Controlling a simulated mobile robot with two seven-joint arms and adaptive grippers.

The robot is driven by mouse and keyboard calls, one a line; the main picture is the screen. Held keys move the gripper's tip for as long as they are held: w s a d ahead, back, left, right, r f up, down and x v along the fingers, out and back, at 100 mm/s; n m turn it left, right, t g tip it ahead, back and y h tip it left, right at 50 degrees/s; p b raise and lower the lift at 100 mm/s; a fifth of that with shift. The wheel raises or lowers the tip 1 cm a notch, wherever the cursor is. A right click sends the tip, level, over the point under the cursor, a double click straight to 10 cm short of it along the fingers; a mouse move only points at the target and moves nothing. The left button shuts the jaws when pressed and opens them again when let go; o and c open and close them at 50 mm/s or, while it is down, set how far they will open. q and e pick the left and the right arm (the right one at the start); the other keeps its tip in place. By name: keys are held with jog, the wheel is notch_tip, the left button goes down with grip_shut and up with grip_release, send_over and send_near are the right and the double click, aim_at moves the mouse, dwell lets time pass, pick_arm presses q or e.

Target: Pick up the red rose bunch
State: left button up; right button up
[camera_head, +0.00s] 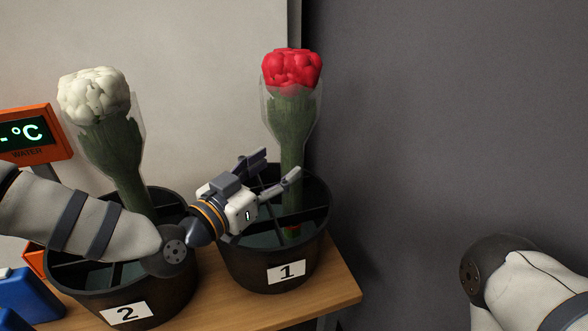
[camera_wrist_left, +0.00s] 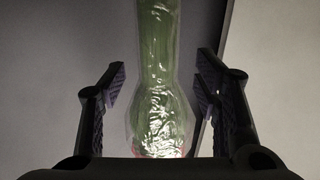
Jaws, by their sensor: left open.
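The red rose bunch (camera_head: 291,110) stands upright in the black bucket labelled 1 (camera_head: 272,262), its green stems in a clear wrap. My left gripper (camera_head: 281,167) is open beside the lower stems, just above the bucket's rim. In the left wrist view the wrapped stems (camera_wrist_left: 158,95) lie between the two open fingers of my left gripper (camera_wrist_left: 160,85), with a gap on each side. A little red shows at the lower end of the wrap there. My right arm shows at the lower right, but its gripper is out of view.
A white bunch (camera_head: 103,115) stands in the bucket labelled 2 (camera_head: 130,300), partly behind my left arm. Both buckets have dividers and stand on a wooden table (camera_head: 335,287). An orange water thermometer display (camera_head: 35,135) and a blue object (camera_head: 28,296) are at left.

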aim_at(285, 160)
pick_arm(q)
jog(key=x, duration=0.5)
jog(key=shift+w+d, duration=0.3)
jog(key=shift+d, duration=0.05)
grip_shut()
pick_arm(e)
jog(key=shift+f, duration=0.2)
pick_arm(q)
jog(key=shift+r, duration=0.1)
notch_tip(285, 160, up, 18)
jog(key=shift+f+p, duration=0.1)
jog(key=shift+p, duration=1.05)
pick_arm(e)
jog(key=w+r, duration=0.2)
jog(key=shift+r+t, duration=0.3)
